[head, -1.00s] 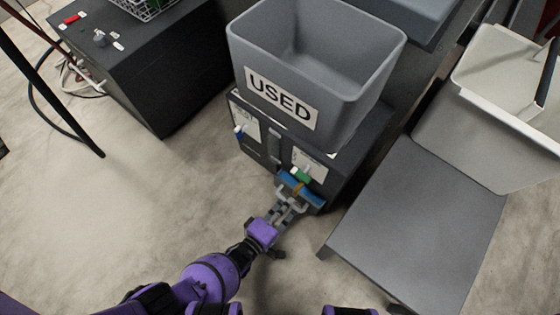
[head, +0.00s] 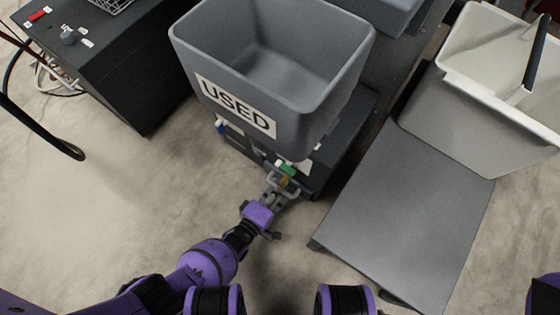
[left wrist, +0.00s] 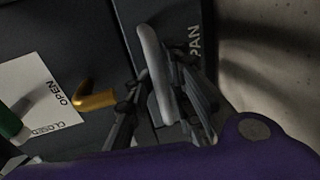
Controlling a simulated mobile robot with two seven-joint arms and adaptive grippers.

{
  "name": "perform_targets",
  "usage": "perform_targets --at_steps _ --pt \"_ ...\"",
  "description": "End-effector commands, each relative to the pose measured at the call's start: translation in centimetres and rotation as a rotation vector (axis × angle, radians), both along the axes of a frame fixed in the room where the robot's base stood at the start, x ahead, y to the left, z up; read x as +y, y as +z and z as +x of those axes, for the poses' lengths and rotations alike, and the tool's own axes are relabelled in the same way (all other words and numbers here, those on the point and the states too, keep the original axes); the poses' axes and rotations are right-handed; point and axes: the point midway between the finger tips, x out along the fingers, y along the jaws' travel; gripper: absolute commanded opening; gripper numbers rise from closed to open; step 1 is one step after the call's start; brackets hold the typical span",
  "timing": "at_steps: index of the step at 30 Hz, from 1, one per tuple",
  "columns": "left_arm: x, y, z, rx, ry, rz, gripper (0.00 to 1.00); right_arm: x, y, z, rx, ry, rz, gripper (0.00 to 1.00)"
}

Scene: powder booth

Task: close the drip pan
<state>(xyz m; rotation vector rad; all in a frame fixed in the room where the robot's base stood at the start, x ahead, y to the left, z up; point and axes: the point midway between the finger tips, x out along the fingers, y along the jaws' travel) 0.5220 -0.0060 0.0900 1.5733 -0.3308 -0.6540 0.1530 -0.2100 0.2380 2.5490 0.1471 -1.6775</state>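The drip pan is low in the dark cabinet under the grey bin. Its light grey handle (left wrist: 155,70) stands out from a dark front marked "PAN" in the left wrist view. My left gripper (head: 277,190) is at this front in the head view. In the left wrist view its fingers (left wrist: 165,100) lie on both sides of the handle and appear shut on it. The grey bin hides part of the cabinet front in the head view. How far the pan stands out is hard to tell. My right gripper is not in view.
The grey bin (head: 270,60) marked "USED" sits on the cabinet (head: 345,130). A green part (head: 287,168) and an OPEN/CLOSED label (left wrist: 45,105) are near the handle. A grey low table (head: 400,215) stands right, a black box (head: 110,65) left.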

Motion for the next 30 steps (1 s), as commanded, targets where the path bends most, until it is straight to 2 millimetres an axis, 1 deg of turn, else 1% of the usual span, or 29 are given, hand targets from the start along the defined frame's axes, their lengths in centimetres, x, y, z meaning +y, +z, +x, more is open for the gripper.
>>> perform_targets --at_steps 8,11,14,17,24,30 --pt "-0.2 0.2 0.1 -0.003 -0.002 -0.003 0.18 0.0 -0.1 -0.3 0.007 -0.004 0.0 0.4" --pt "0.1 0.2 -0.2 -0.003 -0.002 -0.003 0.18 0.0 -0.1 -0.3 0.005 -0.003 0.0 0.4" --pt "0.6 0.3 -1.1 -0.002 -0.001 -0.003 0.18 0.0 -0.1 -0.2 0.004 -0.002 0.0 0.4" --pt "1.6 0.6 -2.4 -0.001 -0.001 -0.001 0.18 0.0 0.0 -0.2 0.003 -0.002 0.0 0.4" --pt "4.7 1.6 -6.6 0.002 -0.001 0.0 0.18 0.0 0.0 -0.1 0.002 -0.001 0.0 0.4" --pt "6.3 2.3 -8.8 0.0 -0.001 0.0 0.18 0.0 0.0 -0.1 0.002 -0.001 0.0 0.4"
